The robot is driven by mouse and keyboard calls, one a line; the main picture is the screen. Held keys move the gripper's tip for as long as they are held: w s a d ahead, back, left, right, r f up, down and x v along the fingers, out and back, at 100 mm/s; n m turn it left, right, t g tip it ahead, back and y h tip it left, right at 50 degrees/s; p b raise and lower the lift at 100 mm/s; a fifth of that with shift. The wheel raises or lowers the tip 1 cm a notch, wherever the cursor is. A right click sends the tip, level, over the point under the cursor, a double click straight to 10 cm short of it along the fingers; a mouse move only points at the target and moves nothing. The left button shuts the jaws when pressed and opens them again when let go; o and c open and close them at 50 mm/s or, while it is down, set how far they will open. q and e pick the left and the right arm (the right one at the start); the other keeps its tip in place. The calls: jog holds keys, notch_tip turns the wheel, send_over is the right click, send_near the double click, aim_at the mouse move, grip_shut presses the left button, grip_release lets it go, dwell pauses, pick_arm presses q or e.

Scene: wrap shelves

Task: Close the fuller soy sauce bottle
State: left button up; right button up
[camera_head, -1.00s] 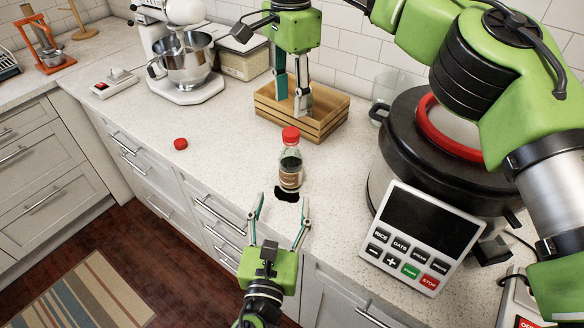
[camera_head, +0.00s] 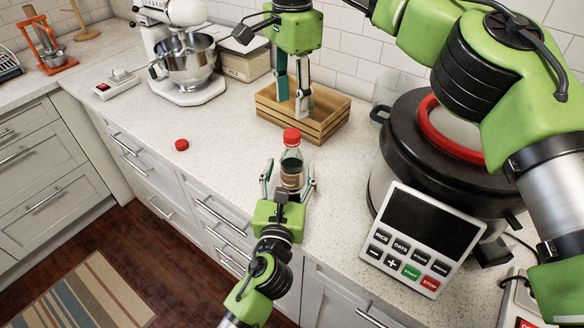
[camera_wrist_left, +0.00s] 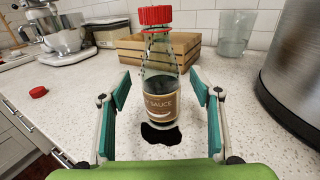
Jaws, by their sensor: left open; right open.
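A soy sauce bottle (camera_head: 291,172) with a red cap on its top stands upright on the counter near the front edge. In the left wrist view the bottle (camera_wrist_left: 160,103) has dark sauce, a brown label and a dark spill (camera_wrist_left: 161,134) at its foot. A loose red cap (camera_head: 182,145) lies on the counter to the left; it also shows in the left wrist view (camera_wrist_left: 38,92). My left gripper (camera_head: 288,176) is open, its fingers on either side of the bottle, apart from it. My right gripper (camera_head: 292,104) is open and points down over the wooden crate.
The wooden crate (camera_head: 318,127) stands behind the bottle. A large cooker with a button panel (camera_head: 417,238) stands to the right, with a glass jar (camera_head: 385,87) behind. A stand mixer (camera_head: 188,88) is at the back left. The counter between loose cap and bottle is clear.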

aim_at(290, 169)
pick_arm(q)
jog(key=shift+w+d, duration=0.2)
jog(key=shift+w, duration=1.35)
grip_shut()
pick_arm(e)
jog(key=n, duration=0.9)
jog(key=shift+f, duration=0.1)
jog(key=shift+f, duration=3.95)
jog(key=shift+c, duration=0.3)
